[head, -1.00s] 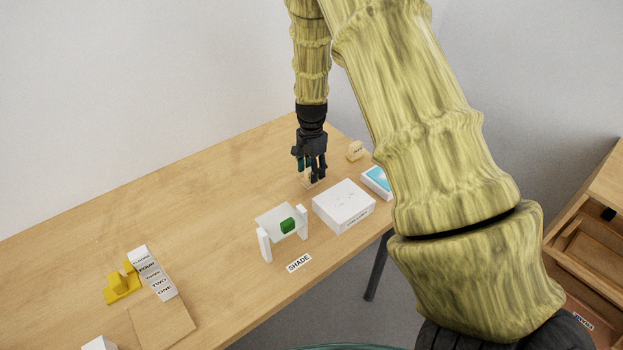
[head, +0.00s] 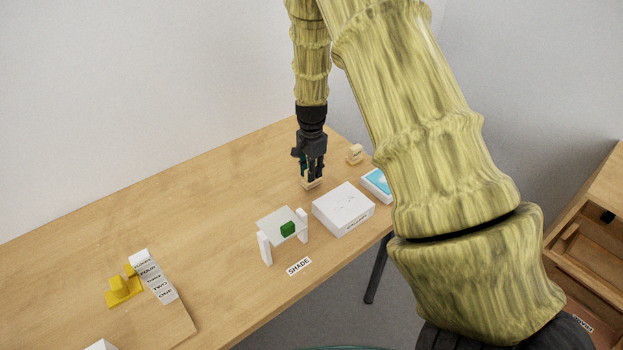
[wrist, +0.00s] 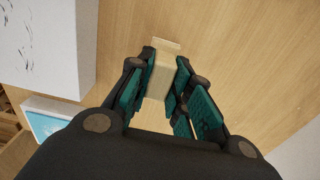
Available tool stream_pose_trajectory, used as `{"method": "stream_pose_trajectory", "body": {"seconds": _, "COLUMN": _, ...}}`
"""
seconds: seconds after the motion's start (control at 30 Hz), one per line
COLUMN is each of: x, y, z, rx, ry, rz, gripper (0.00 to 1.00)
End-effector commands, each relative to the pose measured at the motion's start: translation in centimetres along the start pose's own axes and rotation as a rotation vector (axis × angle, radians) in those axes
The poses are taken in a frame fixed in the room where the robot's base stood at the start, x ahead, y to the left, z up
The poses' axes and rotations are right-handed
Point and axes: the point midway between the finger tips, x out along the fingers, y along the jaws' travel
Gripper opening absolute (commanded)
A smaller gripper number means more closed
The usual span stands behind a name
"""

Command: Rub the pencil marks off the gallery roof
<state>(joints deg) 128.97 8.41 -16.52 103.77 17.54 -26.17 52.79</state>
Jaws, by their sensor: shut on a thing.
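The gallery is a white box (head: 343,205) on the table, right of centre in the head view. Its flat roof carries faint grey pencil marks, and part of that marked roof also shows at the upper left of the wrist view (wrist: 28,35). My gripper (head: 311,177) is just behind the box, pointing down and shut on a small pale beige block (head: 312,185). In the wrist view the block (wrist: 160,78) sits between the teal finger pads. The block is low, at or close to the table top; I cannot tell if it touches.
Another small beige block (head: 355,154) and a blue-and-white item (head: 377,184) lie beyond the box. White labelled steps (head: 152,277) and a yellow piece (head: 122,287) are at left.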

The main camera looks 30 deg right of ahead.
Motion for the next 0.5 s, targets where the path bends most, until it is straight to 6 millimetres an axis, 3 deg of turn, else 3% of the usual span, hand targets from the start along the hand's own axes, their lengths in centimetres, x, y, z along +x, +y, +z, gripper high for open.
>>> {"method": "stream_pose_trajectory", "body": {"seconds": 0.5, "x": -3.5, "y": 0.0, "z": 0.0, "rx": 0.000, "ry": 0.000, "rz": 0.000, "gripper": 0.00}}
